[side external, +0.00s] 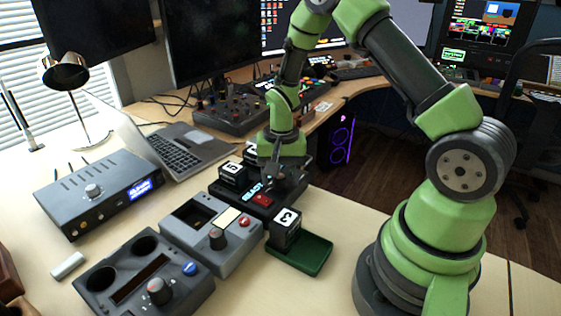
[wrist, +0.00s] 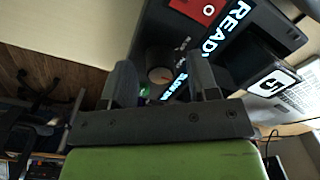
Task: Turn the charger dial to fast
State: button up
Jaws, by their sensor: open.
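The charger (side external: 243,200) is a dark box in the middle of the desk, with a red switch (side external: 262,199) and a lit text strip. In the wrist view the strip (wrist: 226,32) reads READY, and smaller lit lettering (wrist: 176,88) sits beside the dial. The dial (wrist: 160,74) is a dark round knob seen between my fingers; its pointer setting is unclear. My gripper (wrist: 162,80) is open, pointing down over the charger, with one finger on each side of the dial. Contact cannot be told. In the side view my gripper (side external: 283,183) hides the dial.
Battery blocks marked with numbers stand in the charger (side external: 232,174) and on a green tray (side external: 305,254). A grey unit with knobs (side external: 240,262), a darker unit (side external: 195,293), a blue-lit box (side external: 90,210) and a laptop (side external: 175,150) stand close by.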

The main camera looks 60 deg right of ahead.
aim_at(281, 176)
notch_tip(281, 176, up, 9)
jog(key=shift+s+d+r, duration=0.1)
jog(key=shift+r, duration=0.05)
dwell(0.4)
jog(key=s+a+r+n+t, duration=0.3)
jog(key=s+a+r, duration=0.15)
jog(key=r, duration=0.55)
jog(key=s+a+r+n+t+y, duration=0.1)
jog(key=s+a+r+n+t, duration=0.3)
jog(key=s, duration=0.7)
jog(key=shift+a+r+y, duration=0.4)
jog(key=shift+a+r, duration=0.5)
jog(key=shift+a, duration=0.2)
